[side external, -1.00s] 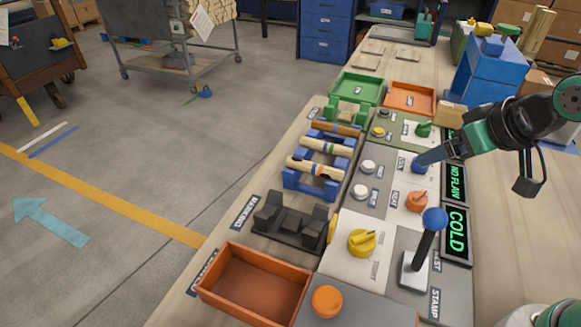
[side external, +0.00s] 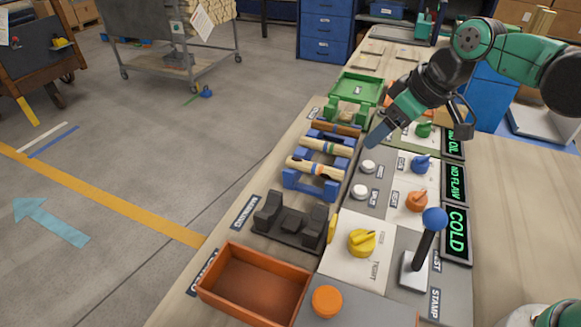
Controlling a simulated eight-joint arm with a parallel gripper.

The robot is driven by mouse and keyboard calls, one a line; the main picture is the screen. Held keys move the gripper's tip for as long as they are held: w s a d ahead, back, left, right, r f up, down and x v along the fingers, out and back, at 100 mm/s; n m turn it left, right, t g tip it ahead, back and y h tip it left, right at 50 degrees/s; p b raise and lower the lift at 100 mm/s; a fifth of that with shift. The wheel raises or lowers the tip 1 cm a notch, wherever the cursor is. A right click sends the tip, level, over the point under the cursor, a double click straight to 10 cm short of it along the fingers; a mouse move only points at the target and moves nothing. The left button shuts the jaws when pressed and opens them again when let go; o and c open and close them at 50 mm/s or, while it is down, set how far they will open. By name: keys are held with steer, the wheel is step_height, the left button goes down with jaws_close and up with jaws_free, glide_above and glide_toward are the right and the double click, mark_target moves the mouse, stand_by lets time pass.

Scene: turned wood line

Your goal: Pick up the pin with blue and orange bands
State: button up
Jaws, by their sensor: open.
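Several turned wood pins lie across the blue rack (side external: 290,183) on the bench. The rearmost pin (side external: 335,129) is brown. The middle pin (side external: 322,146) and the front pin (side external: 310,167) are pale with narrow coloured bands. The bands are too small for me to tell surely which pin has blue and orange. My gripper (side external: 378,136) is open and empty, tilted down above the bench, to the right of the rack and apart from the pins. Its far finger is not clearly seen.
A black cradle (side external: 290,222) and an orange tray (side external: 252,282) stand in front of the rack, a green tray (side external: 358,90) behind it. Right of it are white buttons (side external: 368,167), coloured knobs (side external: 362,242), a blue-topped lever (side external: 434,220) and display screens (side external: 456,233).

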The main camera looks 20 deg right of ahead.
mark_target(315, 165)
steer(key=w+a+f+n, duration=0.2)
steer(key=w+a+f+n+g+y, duration=0.1)
steer(key=w+a+f+n, duration=0.1)
steer(key=w+a+f, duration=0.1)
steer(key=shift+w+a+g, duration=0.25)
steer(key=shift+w+g, duration=0.05)
steer(key=shift+w, duration=0.05)
steer(key=shift+x, duration=3)
steer(key=shift+a, duration=0.15)
steer(key=shift+r, duration=0.1)
jaws_close()
